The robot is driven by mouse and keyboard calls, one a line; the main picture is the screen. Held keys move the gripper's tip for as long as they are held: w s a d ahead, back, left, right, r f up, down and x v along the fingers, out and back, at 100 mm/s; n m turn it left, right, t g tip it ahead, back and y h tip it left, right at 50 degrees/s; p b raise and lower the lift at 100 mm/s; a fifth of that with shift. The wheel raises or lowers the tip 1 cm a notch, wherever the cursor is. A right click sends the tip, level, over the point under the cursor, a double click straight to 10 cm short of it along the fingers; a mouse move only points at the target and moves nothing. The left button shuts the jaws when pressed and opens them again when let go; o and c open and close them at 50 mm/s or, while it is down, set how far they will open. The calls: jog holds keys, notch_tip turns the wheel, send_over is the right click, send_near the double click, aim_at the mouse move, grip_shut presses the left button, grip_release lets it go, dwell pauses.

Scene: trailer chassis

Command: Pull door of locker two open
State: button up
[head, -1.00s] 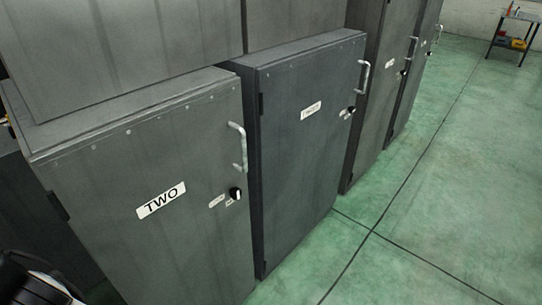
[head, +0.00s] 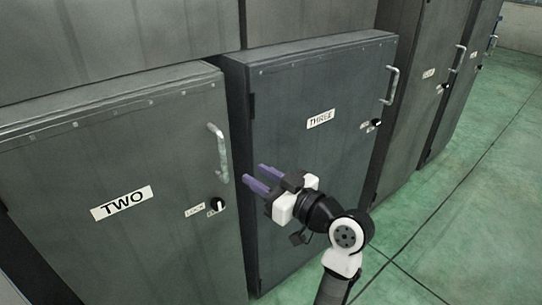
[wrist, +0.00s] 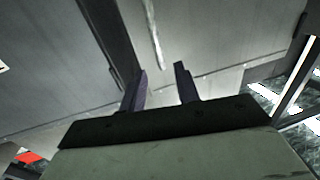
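The grey door of locker two (head: 110,250) is shut and bears a white label reading TWO (head: 122,203). Its light metal handle (head: 219,153) stands upright near the door's right edge. A black knob (head: 217,204) with small labels sits below the handle. My gripper (head: 256,176) has two purple fingers, spread apart and empty. In the head view it is right of the handle and a little lower, in front of the gap beside locker three. In the wrist view its fingers (wrist: 160,88) point up toward a light bar, probably the handle (wrist: 153,35).
Locker three (head: 330,160) stands shut on the right, with its own handle (head: 390,86). More tall lockers (head: 425,100) stand beyond it. The green floor (head: 470,220) is clear at the right.

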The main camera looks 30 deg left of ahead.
aim_at(225, 158)
jog(key=p+x, duration=0.1)
jog(key=x, duration=0.2)
jog(key=p+x, duration=0.1)
jog(key=x, duration=0.3)
jog(key=p+x, duration=0.1)
jog(key=x, duration=0.3)
jog(key=shift+w+f, duration=0.15)
jog(key=shift+f, duration=0.2)
jog(key=shift+x, duration=0.8)
jog(key=shift+f, duration=0.15)
jog(key=shift+c, duration=0.2)
grip_shut()
